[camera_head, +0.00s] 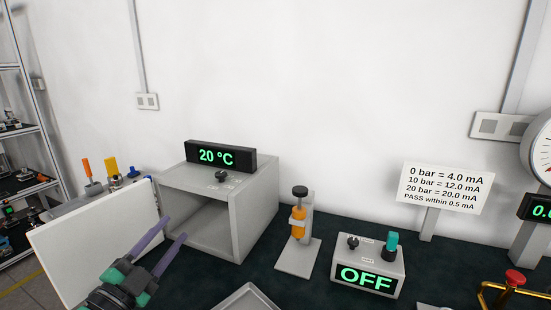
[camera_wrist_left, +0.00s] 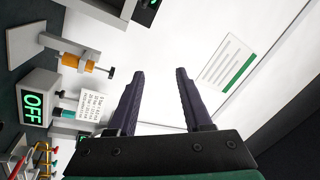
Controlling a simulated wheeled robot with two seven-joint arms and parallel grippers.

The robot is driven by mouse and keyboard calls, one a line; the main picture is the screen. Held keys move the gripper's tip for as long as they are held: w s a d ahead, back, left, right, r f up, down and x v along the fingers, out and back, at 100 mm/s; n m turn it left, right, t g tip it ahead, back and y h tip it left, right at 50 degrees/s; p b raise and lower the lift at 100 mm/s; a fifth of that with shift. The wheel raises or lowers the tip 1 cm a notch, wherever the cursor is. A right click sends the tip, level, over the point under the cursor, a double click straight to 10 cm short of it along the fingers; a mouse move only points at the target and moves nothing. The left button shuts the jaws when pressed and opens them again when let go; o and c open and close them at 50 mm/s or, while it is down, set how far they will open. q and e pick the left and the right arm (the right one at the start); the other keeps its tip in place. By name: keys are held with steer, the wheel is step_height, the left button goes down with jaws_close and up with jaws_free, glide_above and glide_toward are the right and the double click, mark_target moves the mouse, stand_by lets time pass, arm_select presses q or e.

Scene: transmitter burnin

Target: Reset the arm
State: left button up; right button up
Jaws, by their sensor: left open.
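My left gripper (camera_head: 167,246) is at the lower left of the head view, in front of the grey oven box and beside its open white door. Its two purple fingers are apart with nothing between them. In the left wrist view the same gripper (camera_wrist_left: 160,90) is open and empty, with the white wall beyond it. My right gripper is not in either view.
The grey box (camera_head: 257,210) reads 20 °C, and its white door (camera_head: 95,245) stands open at left. A stand with an orange part (camera_head: 298,222), an OFF box (camera_head: 370,262), a sign (camera_head: 445,188) and a gauge (camera_head: 541,150) stand rightward. A tray (camera_head: 247,298) lies in front.

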arm_select(q)
steer(key=s+a+f+n+g+y, duration=0.2)
steer(key=a+f+n+g+y, duration=0.3)
steer(key=f, duration=0.4)
steer(key=s+a+f+n+g+y, duration=0.25)
steer(key=a+f+n+y, duration=0.2)
steer(key=f+n, duration=0.35)
steer(key=s+d+f+g+h, duration=0.3)
steer(key=s+d+f+g, duration=0.5)
steer(key=s+f, duration=0.55)
steer(key=s+f+g, duration=0.2)
steer(key=s+f, duration=0.1)
steer(key=f, duration=2)
steer(key=s+a+f+g, duration=0.1)
steer(key=s+a+f, duration=0.1)
steer(key=s+f, duration=1.2)
steer(key=s, duration=0.2)
steer(key=shift+s+a+f, duration=0.2)
steer(key=shift+s+a, duration=0.05)
steer(key=shift+s, duration=0.1)
